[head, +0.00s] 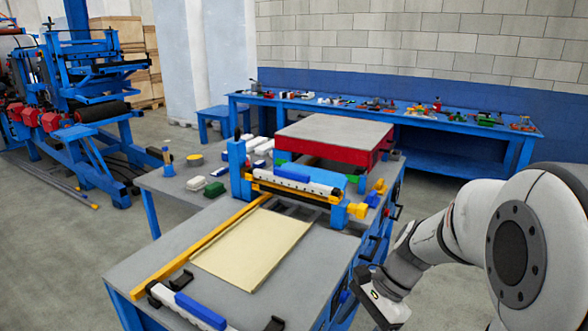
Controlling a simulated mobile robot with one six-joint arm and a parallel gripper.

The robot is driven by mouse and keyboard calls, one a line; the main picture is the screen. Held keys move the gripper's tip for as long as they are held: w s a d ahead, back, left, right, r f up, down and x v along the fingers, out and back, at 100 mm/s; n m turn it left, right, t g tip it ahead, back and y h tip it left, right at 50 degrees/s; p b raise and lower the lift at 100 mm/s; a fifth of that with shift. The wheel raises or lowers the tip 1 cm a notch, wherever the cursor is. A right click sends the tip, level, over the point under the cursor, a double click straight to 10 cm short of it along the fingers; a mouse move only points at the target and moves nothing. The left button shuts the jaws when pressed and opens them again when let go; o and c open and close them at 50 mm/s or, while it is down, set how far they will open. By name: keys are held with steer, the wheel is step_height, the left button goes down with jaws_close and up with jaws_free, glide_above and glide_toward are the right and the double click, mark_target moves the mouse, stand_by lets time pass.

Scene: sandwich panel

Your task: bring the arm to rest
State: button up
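My arm comes in from the right edge, bent, with its white and grey links in front of the workbench's right side. My gripper (378,305) is the dark part at the arm's lower left end, beside the right edge of the blue-framed workbench (165,262). Its fingers are not clear, and I cannot tell whether it is open or shut. I see nothing held in it. A flat pale yellow panel (252,247) lies on the bench top, to the left of my gripper and apart from it.
A yellow rail (205,238) runs along the panel's left side. A blue and yellow crossbar unit (295,183) spans the bench behind it, with a red-sided grey block (335,132) further back. A long blue table (450,122) with tools stands by the wall. Blue machinery (95,85) stands left.

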steer(key=s+d+r+n+t+h, duration=0.3)
steer(key=s+n, duration=0.4)
steer(key=n, duration=0.5)
steer(key=shift+s+r+n+t+h, duration=0.4)
steer(key=shift+r+t+h, duration=0.2)
steer(key=shift+r+h, duration=0.7)
steer(key=shift+d+f, duration=0.1)
steer(key=shift+f, duration=0.05)
